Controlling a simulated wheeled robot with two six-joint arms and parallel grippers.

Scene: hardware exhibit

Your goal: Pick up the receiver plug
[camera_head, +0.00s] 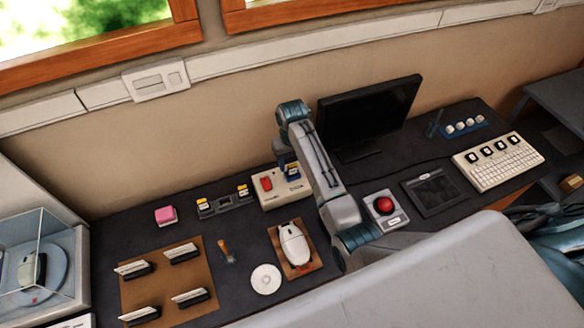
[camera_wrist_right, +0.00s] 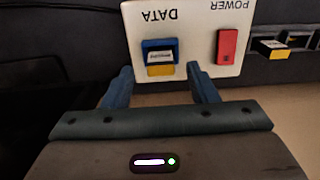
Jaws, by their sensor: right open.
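My left gripper is not in view.
A red switch (camera_wrist_right: 227,46) marked POWER is beside the plug. A dark holder (camera_head: 225,203) with yellow-labelled plugs stands left of the box. A white mouse (camera_head: 293,243) on a brown pad is in front, a monitor (camera_head: 368,115) behind right, a red button (camera_head: 385,205) to the right.

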